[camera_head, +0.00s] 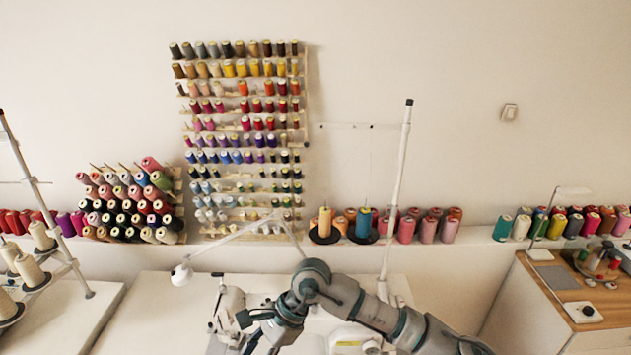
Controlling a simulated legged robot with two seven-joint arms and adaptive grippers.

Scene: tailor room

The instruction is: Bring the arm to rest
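My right arm (375,312) comes in from the lower right and reaches left across the lower middle of the view. It is bent at a raised grey joint near the middle. My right gripper (247,331) points left and down in front of a white sewing machine (229,303). Its dark fingers look spread apart, with nothing seen between them. The lower finger is close to the bottom edge of the picture. My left arm and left gripper are not in view.
White sewing tables (155,300) stand below and to the left. A thin white lamp (181,274) and a thread stand pole (397,190) rise near the arm. Spools line the wall ledge (480,236) and rack (305,100). A wooden-topped cabinet (550,290) stands right.

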